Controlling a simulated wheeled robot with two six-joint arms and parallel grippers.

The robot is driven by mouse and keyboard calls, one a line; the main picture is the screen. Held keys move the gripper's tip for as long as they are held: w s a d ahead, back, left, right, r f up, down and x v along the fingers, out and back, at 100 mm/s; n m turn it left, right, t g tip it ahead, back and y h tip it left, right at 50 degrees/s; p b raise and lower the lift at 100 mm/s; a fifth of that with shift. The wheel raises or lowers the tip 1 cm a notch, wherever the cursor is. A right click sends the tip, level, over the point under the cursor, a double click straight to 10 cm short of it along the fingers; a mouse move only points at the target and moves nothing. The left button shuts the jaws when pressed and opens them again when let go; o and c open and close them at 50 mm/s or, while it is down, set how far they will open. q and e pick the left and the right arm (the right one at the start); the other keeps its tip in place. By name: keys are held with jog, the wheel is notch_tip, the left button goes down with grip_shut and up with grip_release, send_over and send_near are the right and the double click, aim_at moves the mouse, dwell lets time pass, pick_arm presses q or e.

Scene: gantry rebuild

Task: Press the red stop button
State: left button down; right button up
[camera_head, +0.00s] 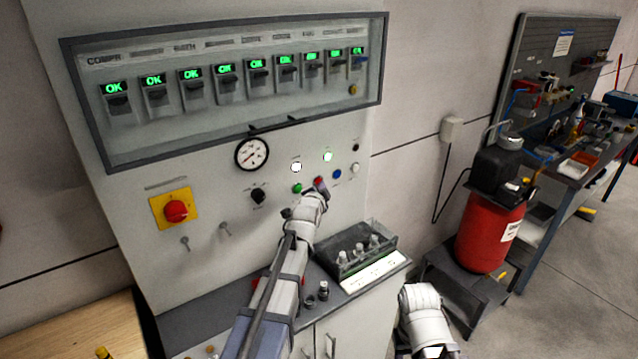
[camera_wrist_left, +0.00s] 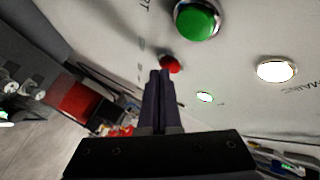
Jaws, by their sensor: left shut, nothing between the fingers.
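The small red button (camera_head: 318,181) is on the upright grey panel, right of a green button (camera_head: 297,188). In the left wrist view the red button (camera_wrist_left: 173,64) shows just beyond the fingertips, partly covered by them, with the green button (camera_wrist_left: 197,20) above it. My left gripper (camera_head: 322,190) is shut and empty, its tips at the red button's lower edge in the picture. I cannot tell whether the tips touch it. A larger red mushroom button (camera_head: 176,211) sits on a yellow plate further left. My right gripper is out of view.
A pressure gauge (camera_head: 251,154), a black knob (camera_head: 258,195), a blue button (camera_head: 337,174) and lit lamps (camera_head: 328,156) surround the buttons. A dark tray (camera_head: 350,262) stands on the ledge below. A red tank (camera_head: 487,238) stands right.

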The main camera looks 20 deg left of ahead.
pick_arm(q)
jog(key=shift+w+a, duration=0.15)
jog(key=shift+a, duration=0.05)
jog(key=shift+d, duration=0.1)
dwell(0.4)
jog(key=shift+s+d, duration=0.55)
jog(key=shift+s+d, duration=0.8)
jog(key=shift+d, duration=0.2)
jog(key=shift+s+d, duration=0.75)
jog(key=shift+d, duration=0.25)
jog(key=s+d+f+n+g+h, duration=0.1)
jog(key=s+d+f+n+g, duration=0.1)
jog(key=s+d+f+g, duration=0.4)
jog(key=s+d+f+n+g, duration=0.2)
jog(key=s+d+f, duration=0.4)
jog(key=s, duration=0.4)
jog(key=s+d+f+g, duration=0.1)
jog(key=s+g, duration=0.1)
jog(key=s, duration=0.4)
jog(key=s+d+f+n+g, duration=0.1)
jog(key=s+f+g, duration=0.1)
jog(key=s, duration=0.4)
jog(key=s+d+f+n+g, duration=0.1)
jog(key=s+d+f+g, duration=0.1)
jog(key=s, duration=0.4)
jog(key=shift+g, duration=0.8)
